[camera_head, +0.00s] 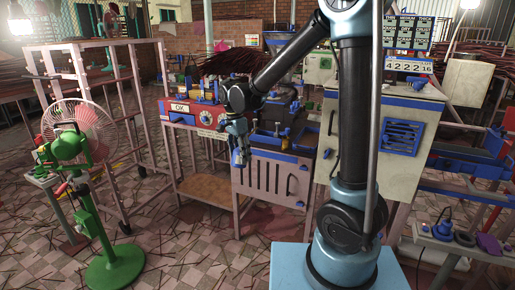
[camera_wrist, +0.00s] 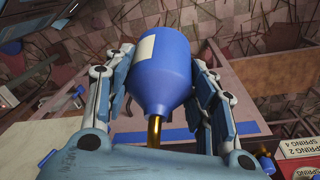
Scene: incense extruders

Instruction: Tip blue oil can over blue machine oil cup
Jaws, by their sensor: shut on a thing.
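My gripper (camera_wrist: 163,66) is shut on the blue oil can (camera_wrist: 160,80), with a finger along each side of it in the wrist view. The can has a white label and a brass spout that points toward the bottom of the picture. In the head view my gripper (camera_head: 240,152) hangs in front of the pink machine, near its blue-edged trays. The can is too small to make out clearly there. I cannot tell for certain which of the small blue parts on the machine is the blue machine oil cup, or whether the spout is over it.
The pink machine (camera_head: 270,183) has blue trays (camera_head: 300,138) on top. A control cabinet (camera_head: 385,140) stands to its right. A green fan (camera_head: 85,150) and a pink rack (camera_head: 75,65) are at left. A small bench (camera_head: 440,240) with blue items is at lower right.

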